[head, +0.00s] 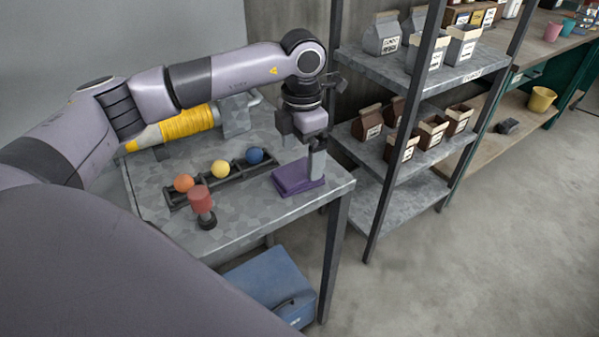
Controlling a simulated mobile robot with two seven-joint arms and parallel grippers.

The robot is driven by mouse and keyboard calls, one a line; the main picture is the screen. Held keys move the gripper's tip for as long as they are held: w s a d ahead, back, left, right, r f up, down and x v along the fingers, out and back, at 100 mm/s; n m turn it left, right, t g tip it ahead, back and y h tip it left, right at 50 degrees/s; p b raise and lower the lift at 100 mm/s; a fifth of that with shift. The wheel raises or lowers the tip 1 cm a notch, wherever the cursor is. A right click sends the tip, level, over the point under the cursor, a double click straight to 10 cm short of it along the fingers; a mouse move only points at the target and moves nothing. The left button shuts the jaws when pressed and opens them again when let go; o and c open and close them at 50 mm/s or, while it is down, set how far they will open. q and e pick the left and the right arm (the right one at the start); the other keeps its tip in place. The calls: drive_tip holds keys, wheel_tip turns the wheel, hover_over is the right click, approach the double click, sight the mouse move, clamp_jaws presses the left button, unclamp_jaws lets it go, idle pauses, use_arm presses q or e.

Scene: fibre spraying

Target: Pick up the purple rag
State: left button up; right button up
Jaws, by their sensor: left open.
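The purple rag (291,179) lies folded flat on the grey metal table (250,211), near its right corner. My left gripper (317,172) points down at the rag's right side, its fingers covering part of that side. The gripper is open. I cannot tell whether the fingertips touch the rag. My right gripper is not in the view.
A black rack holds an orange ball (183,183), a yellow ball (220,169) and a blue ball (255,156). A metal shelf (428,79) with cartons stands to the right.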

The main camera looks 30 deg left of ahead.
sight(301, 169)
use_arm(q)
drive_tip(key=shift+a+f, duration=0.1)
drive_tip(key=shift+f, duration=2.25)
drive_tip(key=shift+w, duration=0.1)
drive_tip(key=c, duration=1.1)
drive_tip(key=shift+o, duration=0.2)
drive_tip(key=shift+r, duration=0.1)
wheel_tip(301, 169, up, 20)
drive_tip(key=o, duration=0.5)
drive_tip(key=c, duration=0.4)
